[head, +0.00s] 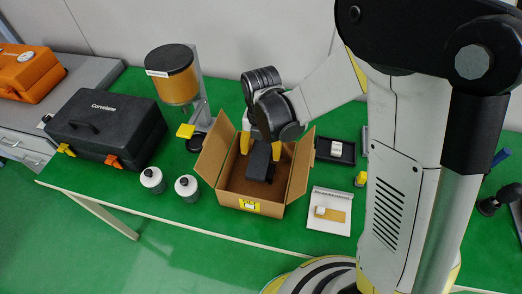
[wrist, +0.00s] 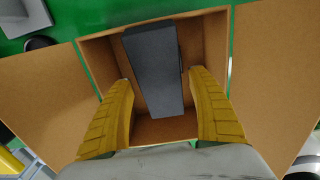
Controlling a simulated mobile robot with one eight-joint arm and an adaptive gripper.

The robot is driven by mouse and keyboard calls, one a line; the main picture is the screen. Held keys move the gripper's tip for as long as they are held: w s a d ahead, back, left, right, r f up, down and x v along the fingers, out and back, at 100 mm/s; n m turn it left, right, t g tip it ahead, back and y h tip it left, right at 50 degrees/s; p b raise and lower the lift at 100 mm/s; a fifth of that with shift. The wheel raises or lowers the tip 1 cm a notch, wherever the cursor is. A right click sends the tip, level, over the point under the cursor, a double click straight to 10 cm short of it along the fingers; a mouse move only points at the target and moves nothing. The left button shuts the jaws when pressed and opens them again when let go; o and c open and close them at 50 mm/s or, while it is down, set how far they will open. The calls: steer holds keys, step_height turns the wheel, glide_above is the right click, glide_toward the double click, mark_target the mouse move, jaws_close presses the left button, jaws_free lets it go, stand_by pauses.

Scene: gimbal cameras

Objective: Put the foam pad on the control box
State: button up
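A dark grey block (head: 259,163), which may be the foam pad, is inside an open cardboard box (head: 228,186) on the green table. In the wrist view the block (wrist: 156,80) looks long and flat-sided. My gripper (head: 262,148) is over the box, pointing down into it. Its yellow fingers (wrist: 160,82) are spread on either side of the block, with a gap showing on both sides. I cannot tell for sure which thing is the control box. A black case (head: 105,125) with yellow and orange latches stands at the left.
The box's flaps stand open around my gripper. Two white-and-dark jars (head: 187,188) stand left of the box. An orange-and-black canister (head: 173,75) on a stand is behind. A white board (head: 329,212) and a black tray (head: 335,150) lie at the right. Green table shows between them.

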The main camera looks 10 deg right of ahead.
mark_target(261, 153)
steer(key=shift+r, duration=0.15)
step_height(261, 153, up, 13)
steer(key=p, duration=0.5)
steer(key=s+d+r+m+t, duration=0.3)
steer(key=s+d+r+m, duration=0.2)
steer(key=m, duration=1.1)
steer(key=s+d+r+m+t, duration=0.4)
steer(key=d+m, duration=0.4)
steer(key=m, duration=0.8)
steer(key=shift+s+d+r, duration=0.25)
steer(key=shift+s+r, duration=0.55)
steer(key=shift+s, duration=0.1)
steer(key=shift+f+b, duration=0.1)
steer(key=shift+b, duration=0.25)
